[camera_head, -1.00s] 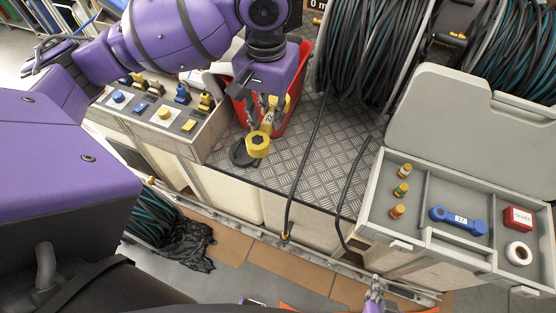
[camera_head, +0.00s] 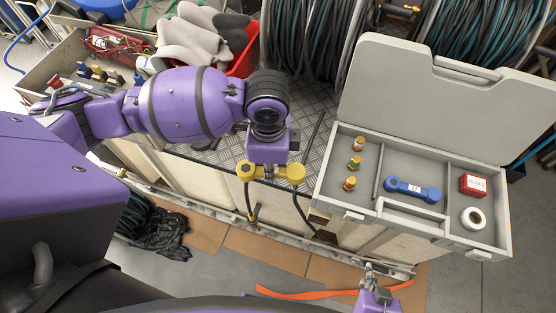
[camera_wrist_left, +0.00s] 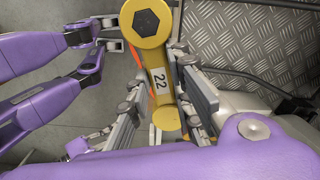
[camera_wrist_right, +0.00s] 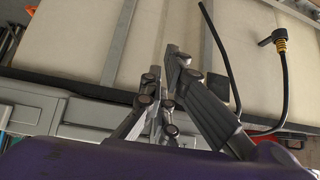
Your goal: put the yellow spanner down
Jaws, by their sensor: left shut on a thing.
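The yellow spanner (camera_head: 293,173), marked 22, is held in my left gripper (camera_head: 270,174). In the head view it lies crosswise in the air, a head showing on each side of the fingers, left of the open grey case (camera_head: 409,226). In the left wrist view the spanner (camera_wrist_left: 150,52) runs between the two fingers of my left gripper (camera_wrist_left: 178,88), its hexagonal head beyond them. My right gripper (camera_head: 370,270) is low in the head view, in front of the case. Its fingers (camera_wrist_right: 176,58) are together and empty in the right wrist view.
The case holds a blue spanner (camera_head: 412,189), a red box (camera_head: 473,184), a white roll (camera_head: 472,218) and three small fittings (camera_head: 354,162). Its lid (camera_head: 420,95) stands open behind. Hose reels (camera_head: 310,45) stand at the back. Black hoses hang over the front edge.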

